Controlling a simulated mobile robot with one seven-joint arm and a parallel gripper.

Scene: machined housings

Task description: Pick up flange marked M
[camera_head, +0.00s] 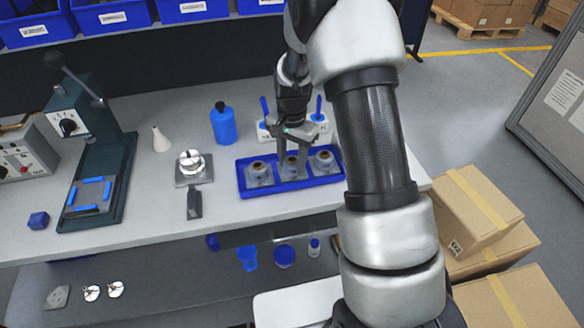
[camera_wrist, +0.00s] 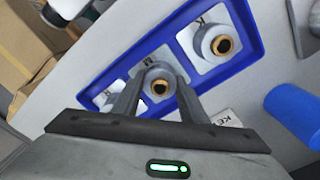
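The flange marked M (camera_wrist: 160,76) is a grey square-based part with a round boss and a copper-coloured bore. It sits in the middle of the blue tray, and its M label shows in the wrist view. In the head view this middle flange (camera_head: 291,172) is partly covered by my gripper (camera_head: 292,158). My gripper also shows in the wrist view (camera_wrist: 157,84), with its two fingers apart, one on each side of the boss. I cannot tell whether either finger touches it. The blue tray (camera_head: 294,188) rests on the grey bench.
A flange marked K (camera_wrist: 214,42) and a third flange (camera_wrist: 112,95), partly hidden by a finger, flank the middle one. A blue bottle (camera_head: 223,124), a silver part on a plate (camera_head: 191,165) and a green press (camera_head: 100,160) stand left. Cardboard boxes (camera_head: 475,210) are at right.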

